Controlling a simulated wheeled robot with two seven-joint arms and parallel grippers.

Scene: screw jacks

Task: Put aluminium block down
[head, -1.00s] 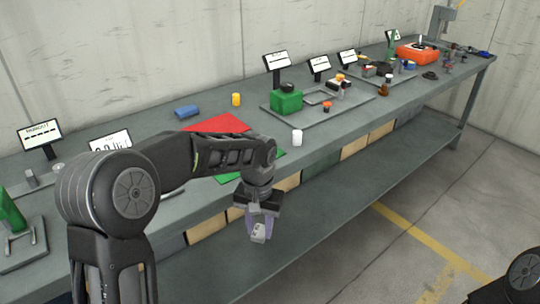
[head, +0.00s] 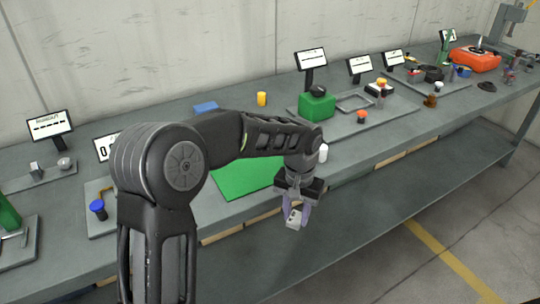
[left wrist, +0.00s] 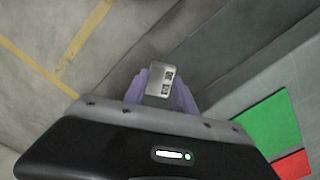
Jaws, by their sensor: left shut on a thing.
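My left gripper (head: 295,212) is shut on the aluminium block (head: 294,216), a small silvery block. It hangs in front of the workbench's front edge, out over the lower shelf and floor. In the left wrist view the block (left wrist: 160,80) sits between the purple fingertips (left wrist: 165,92), with dark code marks on its face. A green mat (head: 245,178) lies on the bench to the left of the gripper, partly behind my arm. In the left wrist view the green mat (left wrist: 262,130) and a red mat (left wrist: 294,165) show at lower right. My right gripper is out of view.
The workbench (head: 400,140) carries a green box (head: 317,106) on a grey tray, a white cylinder (head: 323,153) near the gripper, a yellow cylinder (head: 262,99) and a blue-topped part (head: 98,207). Small display signs stand along the back. The green mat's visible part is bare.

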